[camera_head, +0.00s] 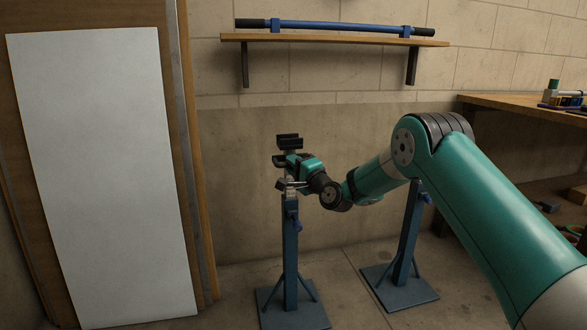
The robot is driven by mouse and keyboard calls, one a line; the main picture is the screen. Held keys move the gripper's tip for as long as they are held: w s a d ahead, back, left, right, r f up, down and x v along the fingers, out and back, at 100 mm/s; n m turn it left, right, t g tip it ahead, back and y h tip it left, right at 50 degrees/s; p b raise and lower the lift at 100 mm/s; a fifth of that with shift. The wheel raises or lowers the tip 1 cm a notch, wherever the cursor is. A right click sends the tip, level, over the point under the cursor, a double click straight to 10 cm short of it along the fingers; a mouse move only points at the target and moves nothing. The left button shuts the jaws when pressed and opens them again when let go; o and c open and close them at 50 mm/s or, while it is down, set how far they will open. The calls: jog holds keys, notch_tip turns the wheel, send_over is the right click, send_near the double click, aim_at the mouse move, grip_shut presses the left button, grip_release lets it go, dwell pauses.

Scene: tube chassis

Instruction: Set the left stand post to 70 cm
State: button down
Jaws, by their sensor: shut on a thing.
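The left stand has a blue lower post (290,250) on a flat base plate (293,308), with a blue clamp knob (297,226) on its side. A dark cradle (288,142) sits at the top. My gripper (288,180) reaches in from the right and is shut on the upper part of the left stand post, below the cradle and above the knob. The gripper hides much of the upper post, and the exact finger contact is too small to make out. No height marks are readable. The post looks upright.
A second blue stand (408,235) is at the right, partly behind my arm. A wall shelf (335,39) holds a long blue bar (330,27). A white panel (105,180) leans at the left. A workbench (515,105) stands at the right. Floor between the stands is clear.

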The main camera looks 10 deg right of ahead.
jog(key=c, duration=1.1)
grip_release()
jog(key=shift+f, duration=0.1)
jog(key=shift+s+d, duration=0.1)
jog(key=b+v, duration=0.8)
jog(key=v, duration=0.9)
jog(key=shift+b, duration=0.4)
jog(key=shift+s, duration=0.1)
